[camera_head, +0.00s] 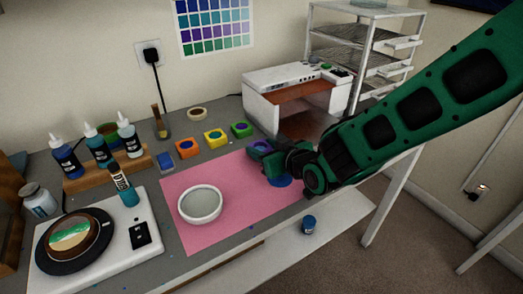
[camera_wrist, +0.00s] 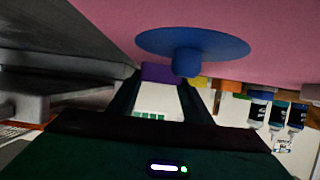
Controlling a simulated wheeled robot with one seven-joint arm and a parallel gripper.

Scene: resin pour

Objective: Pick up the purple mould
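The purple mould (camera_head: 261,146) is a small block beyond the pink mat's far edge, partly hidden by my gripper in the head view. My gripper (camera_head: 268,158) is low over the mat's far right corner, with its fingers beside the mould. In the wrist view, which looks upside down, the two fingers of my gripper (camera_wrist: 160,88) stand apart. The purple mould (camera_wrist: 161,72) shows in the gap at their tips. I see no clear grip on it.
A blue disc (camera_wrist: 193,43) with a stub lies close by on the pink mat (camera_head: 240,220). Green (camera_head: 242,130), yellow (camera_head: 216,138) and orange (camera_head: 188,149) moulds stand to the left. A white printer-like machine (camera_head: 262,92) is close behind. A white bowl (camera_head: 200,205) sits on the mat.

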